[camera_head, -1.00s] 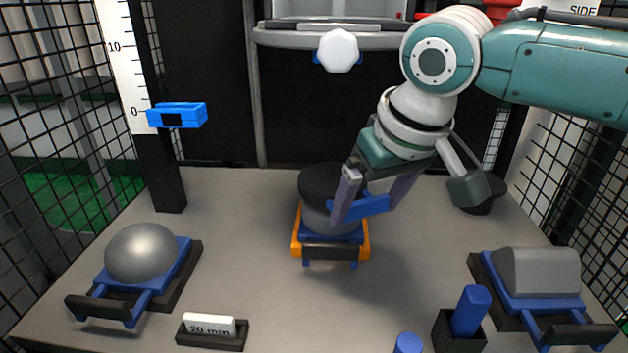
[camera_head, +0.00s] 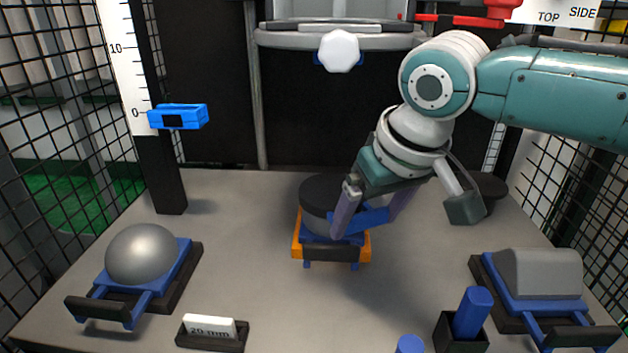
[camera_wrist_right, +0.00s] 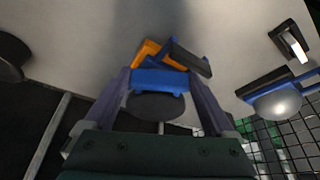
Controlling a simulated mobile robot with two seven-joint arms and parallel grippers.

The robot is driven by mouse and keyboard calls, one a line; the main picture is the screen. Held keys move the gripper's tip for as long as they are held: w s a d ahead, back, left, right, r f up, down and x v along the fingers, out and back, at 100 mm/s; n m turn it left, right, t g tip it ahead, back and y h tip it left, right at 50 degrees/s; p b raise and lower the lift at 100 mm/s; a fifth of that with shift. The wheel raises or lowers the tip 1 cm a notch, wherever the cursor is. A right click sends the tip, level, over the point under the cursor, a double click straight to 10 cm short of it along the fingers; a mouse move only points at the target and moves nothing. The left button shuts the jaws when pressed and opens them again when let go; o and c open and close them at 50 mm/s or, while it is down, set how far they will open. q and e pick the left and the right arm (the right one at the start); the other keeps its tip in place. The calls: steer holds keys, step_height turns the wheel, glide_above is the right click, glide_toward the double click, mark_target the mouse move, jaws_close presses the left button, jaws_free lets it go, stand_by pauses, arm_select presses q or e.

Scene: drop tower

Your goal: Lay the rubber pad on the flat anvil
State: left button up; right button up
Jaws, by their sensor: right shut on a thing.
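The rubber pad (camera_head: 321,189) is a black disc with a blue grip bar. My right gripper (camera_head: 367,221) is shut on that blue bar. In the right wrist view the pad (camera_wrist_right: 155,105) hangs from the bar between the fingers of my right gripper (camera_wrist_right: 160,80). My fingers hide the anvil's right side. My left gripper is out of view.
A domed anvil (camera_head: 141,254) stands at left and a grey block anvil (camera_head: 538,272) at right, on blue carriers. A 20 mm tag (camera_head: 209,328) and a blue peg in a black holder (camera_head: 471,312) are in front. A dark round base (camera_head: 487,187) is behind my wrist.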

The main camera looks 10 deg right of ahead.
stand_by(0.4)
steer(key=o, duration=1.5)
steer(key=shift+f, duration=0.1)
steer(key=p+v, duration=0.6)
steer(key=v, duration=0.4)
steer(key=shift+p, duration=0.35)
steer(key=shift+s, duration=0.15)
